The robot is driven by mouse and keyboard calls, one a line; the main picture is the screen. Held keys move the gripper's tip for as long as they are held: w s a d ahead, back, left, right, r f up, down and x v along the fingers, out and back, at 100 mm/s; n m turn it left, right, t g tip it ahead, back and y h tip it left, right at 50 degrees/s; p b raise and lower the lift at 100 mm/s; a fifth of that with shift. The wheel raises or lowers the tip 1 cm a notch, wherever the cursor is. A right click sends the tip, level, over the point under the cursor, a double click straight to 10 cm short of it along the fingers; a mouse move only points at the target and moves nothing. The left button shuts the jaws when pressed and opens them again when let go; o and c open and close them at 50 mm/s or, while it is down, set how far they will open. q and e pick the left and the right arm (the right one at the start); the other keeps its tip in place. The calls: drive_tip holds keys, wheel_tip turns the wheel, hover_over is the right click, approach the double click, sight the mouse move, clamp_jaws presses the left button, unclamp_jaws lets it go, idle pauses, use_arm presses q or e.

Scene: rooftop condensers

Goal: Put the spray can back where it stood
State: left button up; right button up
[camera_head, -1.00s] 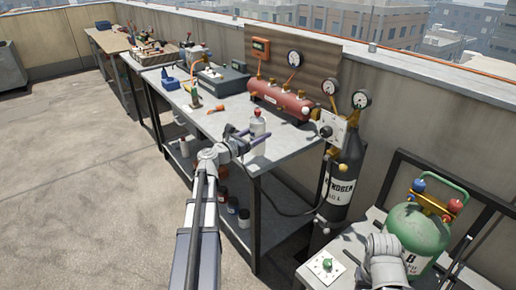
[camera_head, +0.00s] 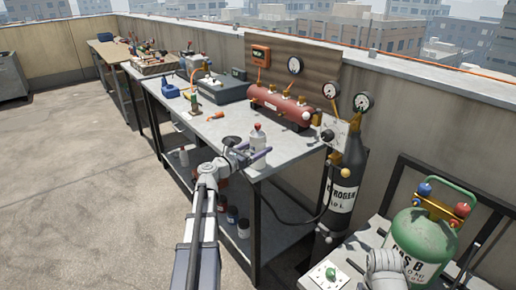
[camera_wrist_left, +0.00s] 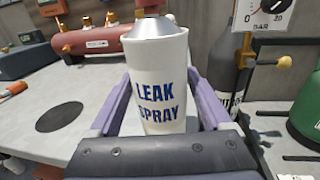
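The spray can is white with a red top and blue "LEAK SPRAY" lettering. In the head view the spray can (camera_head: 258,138) is upright over the near right part of the grey workbench (camera_head: 290,146). My left gripper (camera_head: 255,157) has its purple fingers on either side of it. In the left wrist view the spray can (camera_wrist_left: 158,85) fills the space between the fingertips, which appear to touch both sides. Whether its base touches the bench is unclear. A dark round spot (camera_wrist_left: 58,117) on the bench top is bare, left of the can. My right gripper's fingers are not visible.
A red tank (camera_head: 280,104) with brass fittings stands behind the can. A dark nitrogen cylinder (camera_head: 344,185) is beyond the bench's right end. A green gas cylinder (camera_head: 418,240) stands at the lower right. An orange-handled tool (camera_head: 215,116) lies farther left on the bench.

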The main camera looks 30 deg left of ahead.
use_arm(q)
drive_tip(key=shift+o, duration=1.1)
drive_tip(key=shift+r, duration=0.15)
drive_tip(key=v, duration=1.2)
drive_tip(key=s+d+f+m+g+h+p, duration=0.15)
drive_tip(key=d+m+g+p, duration=0.6)
drive_tip(key=d, duration=0.75)
drive_tip(key=d+f+m+g+h+p, duration=0.2)
drive_tip(key=d+m+g+h+p, duration=0.15)
drive_tip(key=d+m, duration=0.9)
drive_tip(key=s+d+r+m+g+y+p, duration=0.3)
drive_tip(key=s+d+m+g+y+p, duration=0.3)
drive_tip(key=s+d+m+y+p, duration=0.4)
drive_tip(key=shift+s+d+r+m+g+p, duration=0.5)
drive_tip(key=shift+s+d+m, duration=0.65)
drive_tip(key=shift+s+m, duration=1.75)
